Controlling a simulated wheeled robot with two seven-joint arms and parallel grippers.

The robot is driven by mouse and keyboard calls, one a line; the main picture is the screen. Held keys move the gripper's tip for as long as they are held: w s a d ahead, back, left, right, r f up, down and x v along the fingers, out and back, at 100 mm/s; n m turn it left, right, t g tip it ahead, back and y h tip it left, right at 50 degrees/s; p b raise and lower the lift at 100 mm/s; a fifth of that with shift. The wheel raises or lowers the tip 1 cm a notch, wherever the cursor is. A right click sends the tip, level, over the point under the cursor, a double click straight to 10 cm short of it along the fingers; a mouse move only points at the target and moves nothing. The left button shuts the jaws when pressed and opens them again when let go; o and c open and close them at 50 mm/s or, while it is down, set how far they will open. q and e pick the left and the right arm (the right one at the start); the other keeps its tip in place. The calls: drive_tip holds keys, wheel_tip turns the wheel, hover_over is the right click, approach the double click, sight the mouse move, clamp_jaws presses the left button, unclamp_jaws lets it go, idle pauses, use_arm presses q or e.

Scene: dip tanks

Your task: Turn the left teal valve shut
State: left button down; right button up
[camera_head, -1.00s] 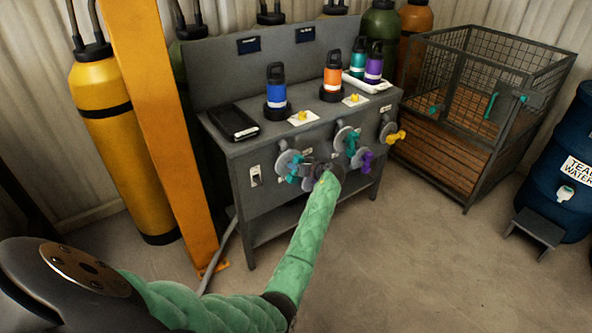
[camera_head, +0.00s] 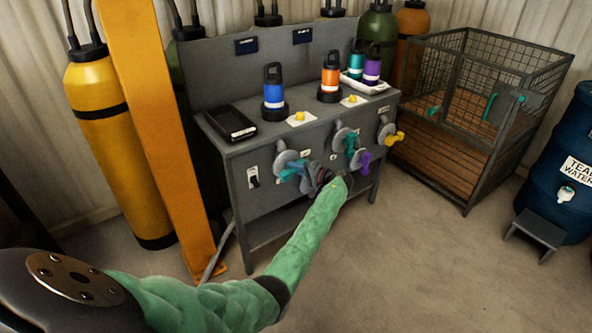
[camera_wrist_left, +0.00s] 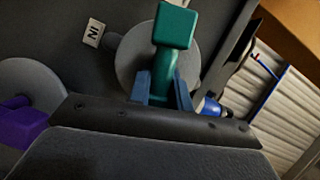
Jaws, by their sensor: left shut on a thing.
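The left teal valve (camera_head: 293,171) is on the front of the grey bench, at its left, with a round grey plate behind it. In the left wrist view its teal handle (camera_wrist_left: 174,27) stands out in front of the grey disc, its stem between my two blue fingers. My left gripper (camera_head: 308,178) is at this valve, reaching in from the right, and is shut on the handle (camera_wrist_left: 163,88). The wrist partly hides the valve in the head view. My right gripper is not in view.
Another teal valve (camera_head: 351,146), a purple valve (camera_head: 362,160) and a yellow valve (camera_head: 394,138) stick out to the right. Bottles and a black box (camera_head: 230,122) stand on the bench (camera_head: 245,148). An orange post (camera_head: 160,130) stands left. The floor in front is clear.

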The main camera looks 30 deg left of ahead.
use_arm(q)
drive_tip(key=shift+f+m+y, duration=0.15)
drive_tip(key=shift+m+y, duration=0.25)
drive_tip(key=shift+m, duration=0.8)
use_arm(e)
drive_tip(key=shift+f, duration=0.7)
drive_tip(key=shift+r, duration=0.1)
use_arm(q)
drive_tip(key=c, duration=1.3)
unclamp_jaws()
drive_tip(key=shift+w+d+f, duration=0.1)
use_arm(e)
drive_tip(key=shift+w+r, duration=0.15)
use_arm(q)
drive_tip(key=shift+d, duration=0.5)
drive_tip(key=d+b, duration=0.1)
drive_tip(key=d, duration=0.5)
drive_tip(key=shift+d+b, duration=0.3)
drive_tip(key=shift+d, duration=0.1)
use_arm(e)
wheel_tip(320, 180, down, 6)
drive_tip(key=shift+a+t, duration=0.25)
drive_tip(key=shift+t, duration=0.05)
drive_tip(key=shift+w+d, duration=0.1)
